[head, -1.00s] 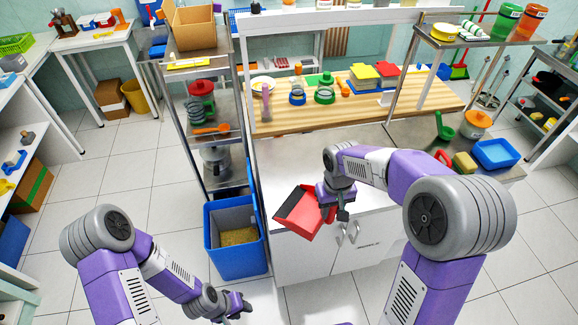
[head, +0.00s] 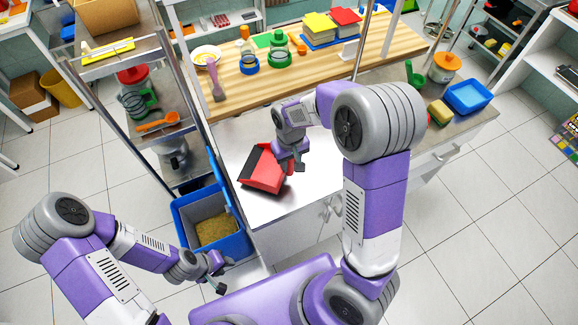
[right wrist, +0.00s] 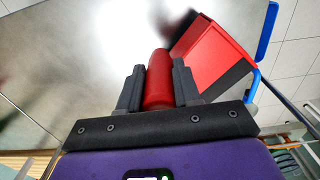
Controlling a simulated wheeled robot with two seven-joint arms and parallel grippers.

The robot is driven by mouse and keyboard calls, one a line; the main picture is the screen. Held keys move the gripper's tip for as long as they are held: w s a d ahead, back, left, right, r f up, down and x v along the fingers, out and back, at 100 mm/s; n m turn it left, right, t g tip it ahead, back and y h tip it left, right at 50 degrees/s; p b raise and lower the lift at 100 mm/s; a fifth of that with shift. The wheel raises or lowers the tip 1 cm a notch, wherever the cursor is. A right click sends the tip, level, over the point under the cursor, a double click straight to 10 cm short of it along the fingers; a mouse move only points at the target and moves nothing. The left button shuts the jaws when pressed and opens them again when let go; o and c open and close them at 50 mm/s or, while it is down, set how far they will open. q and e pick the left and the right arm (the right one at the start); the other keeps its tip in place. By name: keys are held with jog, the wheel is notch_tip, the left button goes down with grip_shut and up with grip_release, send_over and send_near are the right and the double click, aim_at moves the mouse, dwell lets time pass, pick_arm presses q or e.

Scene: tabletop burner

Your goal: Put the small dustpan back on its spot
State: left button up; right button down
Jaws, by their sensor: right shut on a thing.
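The small red dustpan (head: 266,166) with a dark lip is over the left part of the white counter. My right gripper (head: 297,166) is shut on its handle. In the right wrist view the red handle (right wrist: 158,80) is between the two dark fingers (right wrist: 158,88), and the red pan (right wrist: 208,55) extends beyond it to the upper right. I cannot tell whether the dustpan touches the counter. My left gripper (head: 220,274) is low at the left, near the blue bin, with nothing seen in it; its finger opening is too small to judge.
The white counter top (head: 310,190) is clear around the dustpan. A blue bin (head: 183,212) with yellowish contents stands on the floor at its left. A wooden shelf (head: 340,65) with bowls and boxes lies behind. A metal rack (head: 160,100) stands left.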

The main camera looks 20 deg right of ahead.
jog(key=shift+f, duration=1.3)
jog(key=shift+f+b, duration=0.1)
jog(key=shift+b, duration=0.25)
jog(key=c, duration=0.8)
grip_release()
jog(key=shift+r, duration=0.3)
notch_tip(320, 180, up, 12)
jog(key=p, duration=0.3)
jog(key=shift+f, duration=0.1)
